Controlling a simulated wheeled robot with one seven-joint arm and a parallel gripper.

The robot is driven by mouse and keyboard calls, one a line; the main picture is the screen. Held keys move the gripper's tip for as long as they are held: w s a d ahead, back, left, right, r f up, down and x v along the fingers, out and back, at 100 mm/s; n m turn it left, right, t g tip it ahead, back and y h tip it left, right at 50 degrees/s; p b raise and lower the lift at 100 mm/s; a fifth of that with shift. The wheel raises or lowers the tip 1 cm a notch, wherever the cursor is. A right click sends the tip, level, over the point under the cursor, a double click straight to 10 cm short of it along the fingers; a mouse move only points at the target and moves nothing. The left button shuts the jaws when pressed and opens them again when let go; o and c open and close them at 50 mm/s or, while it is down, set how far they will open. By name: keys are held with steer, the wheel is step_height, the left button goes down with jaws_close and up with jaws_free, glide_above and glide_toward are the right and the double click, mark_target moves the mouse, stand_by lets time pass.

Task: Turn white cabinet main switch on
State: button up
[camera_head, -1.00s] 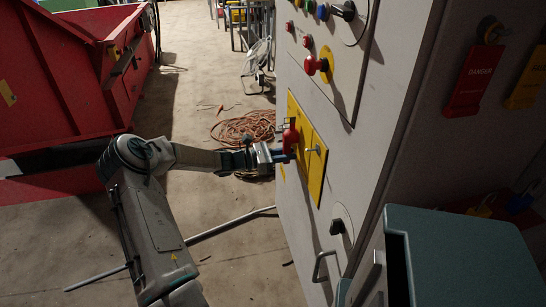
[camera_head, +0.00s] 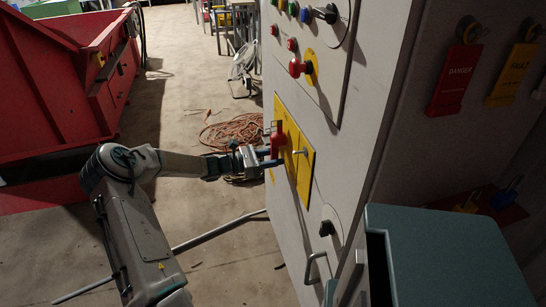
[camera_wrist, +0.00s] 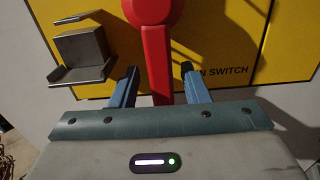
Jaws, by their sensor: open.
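The white cabinet (camera_head: 345,130) stands right of centre in the head view. A yellow plate (camera_head: 305,168) on its face carries the red main switch handle (camera_head: 278,139). In the wrist view the yellow plate (camera_wrist: 215,60) shows part of the lettering "N SWITCH". There the red handle (camera_wrist: 156,50) hangs down from its round hub. My gripper (camera_wrist: 158,88) is open, with one blue finger on each side of the handle's lower part. In the head view my gripper (camera_head: 268,158) is close to the plate at the handle. I cannot tell whether the fingers touch it.
A grey metal bracket (camera_wrist: 82,48) sticks out left of the handle. A red emergency button (camera_head: 297,68) and other knobs sit higher on the cabinet. A green-grey box (camera_head: 450,250) stands at front right. Coiled orange cable (camera_head: 235,130) and a red container (camera_head: 50,80) are behind.

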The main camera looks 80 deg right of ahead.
steer(key=p+v, duration=0.1)
steer(key=v, duration=1.2)
steer(key=shift+w+a+p, duration=0.2)
steer(key=shift+w+p, duration=0.1)
